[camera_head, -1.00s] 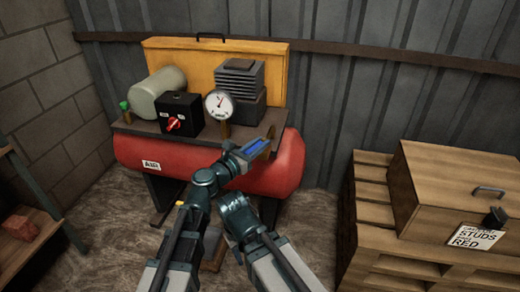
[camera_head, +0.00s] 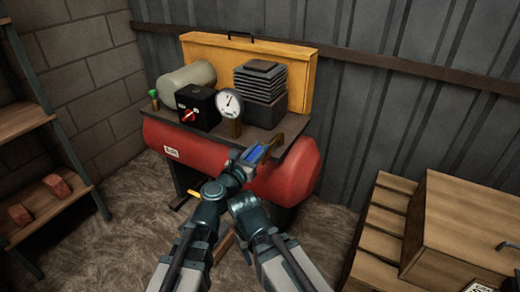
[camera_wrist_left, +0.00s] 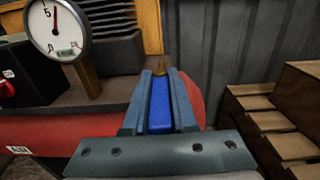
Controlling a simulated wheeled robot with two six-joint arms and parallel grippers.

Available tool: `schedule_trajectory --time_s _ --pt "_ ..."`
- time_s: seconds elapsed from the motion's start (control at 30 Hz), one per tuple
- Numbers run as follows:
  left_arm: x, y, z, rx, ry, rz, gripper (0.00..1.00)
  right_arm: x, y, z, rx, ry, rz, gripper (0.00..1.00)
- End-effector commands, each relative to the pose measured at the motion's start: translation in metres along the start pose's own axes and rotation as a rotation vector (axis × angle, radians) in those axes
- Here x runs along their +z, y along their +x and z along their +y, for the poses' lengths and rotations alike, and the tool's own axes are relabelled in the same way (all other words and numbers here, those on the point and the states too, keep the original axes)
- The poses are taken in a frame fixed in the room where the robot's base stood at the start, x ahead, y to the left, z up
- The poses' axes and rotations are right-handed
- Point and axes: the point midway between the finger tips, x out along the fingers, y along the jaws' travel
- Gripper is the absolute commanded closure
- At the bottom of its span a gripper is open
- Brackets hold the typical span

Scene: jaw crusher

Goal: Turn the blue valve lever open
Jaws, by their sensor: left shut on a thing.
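The blue valve lever (camera_head: 254,153) is at the right front of the red compressor tank (camera_head: 225,160). It also shows in the left wrist view (camera_wrist_left: 160,102), lying lengthwise between my jaws. My left gripper (camera_head: 258,154) is shut on it, with a jaw along each side. A brass-coloured piece (camera_wrist_left: 176,75) shows just beyond the lever's far end. The valve body itself is mostly hidden by the gripper. My right arm shows low in the head view, beside the left one; its jaws cannot be seen.
A pressure gauge (camera_head: 228,103) and a black box with a red knob (camera_head: 197,108) stand on the tank's top plate, left of the lever. Pallets and a wooden box (camera_head: 460,225) are at right. Shelving (camera_head: 40,205) is at left.

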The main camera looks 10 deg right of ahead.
Motion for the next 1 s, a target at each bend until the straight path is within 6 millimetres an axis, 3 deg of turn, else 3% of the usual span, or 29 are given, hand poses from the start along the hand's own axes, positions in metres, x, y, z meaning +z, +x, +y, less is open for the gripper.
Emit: schedule_trajectory --time_s 0.27,0.3,0.47,1.0 --pt "0.0 0.0 0.0 0.001 -0.001 0.0 1.0 0.0 0.0 0.0 0.0 0.0 0.0 0.5" --pt "0.0 0.0 0.0 0.001 -0.001 0.0 0.73 0.0 0.0 0.0 0.0 0.0 0.0 0.5" --pt "0.0 0.0 0.0 0.001 -0.001 0.0 0.45 0.0 0.0 0.0 0.0 0.0 0.0 0.5" --pt "0.0 -0.011 0.0 0.001 -0.001 0.0 0.45 0.0 0.0 0.0 0.0 0.0 0.0 0.5"
